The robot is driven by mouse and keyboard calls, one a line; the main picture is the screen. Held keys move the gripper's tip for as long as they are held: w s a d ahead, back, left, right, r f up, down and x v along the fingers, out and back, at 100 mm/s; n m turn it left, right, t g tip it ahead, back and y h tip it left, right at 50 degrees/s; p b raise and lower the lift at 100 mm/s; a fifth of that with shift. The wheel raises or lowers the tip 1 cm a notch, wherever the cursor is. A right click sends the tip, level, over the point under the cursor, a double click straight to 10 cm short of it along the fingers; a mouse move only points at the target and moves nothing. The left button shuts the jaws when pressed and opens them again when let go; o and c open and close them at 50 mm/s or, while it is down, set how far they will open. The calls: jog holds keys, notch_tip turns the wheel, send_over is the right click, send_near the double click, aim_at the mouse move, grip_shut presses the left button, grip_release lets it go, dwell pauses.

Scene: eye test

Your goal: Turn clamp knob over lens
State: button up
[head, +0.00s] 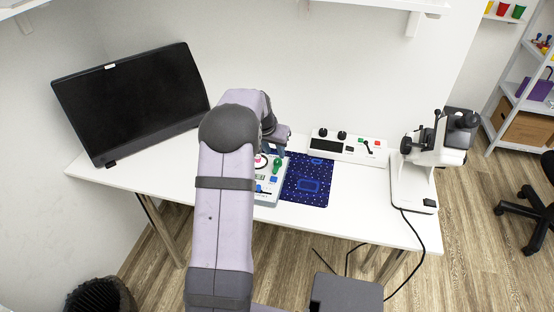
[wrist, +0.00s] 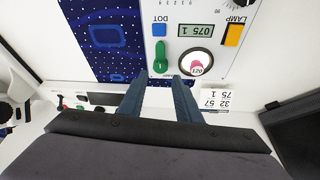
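A pale instrument panel (wrist: 187,14) fills the upper middle of the wrist view; in the head view the instrument (head: 268,197) is partly behind my arm. Its green knob (wrist: 161,54) has a rounded lever shape, and it also shows in the head view (head: 277,166). Beside it is a round white window (wrist: 206,57), possibly the lens, with a pink mark and small digits. My gripper (wrist: 160,78) is open, its two dark blue fingers apart. The fingertips lie just short of the green knob, roughly one to each side; contact cannot be told.
The panel also has a display (wrist: 196,31) reading about "075 1", a blue DOT button (wrist: 159,30) and an orange LAMP button (wrist: 232,35). A number card (wrist: 215,100) lies nearby. A blue dotted mat (head: 322,188), a white control box (head: 350,152), a microscope (head: 412,180) and a monitor (head: 135,100) surround it.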

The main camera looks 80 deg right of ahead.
aim_at(278, 161)
jog(key=shift+p+x, duration=0.75)
jog(key=shift+x, duration=2.55)
jog(key=shift+c, duration=0.7)
jog(key=c, duration=0.6)
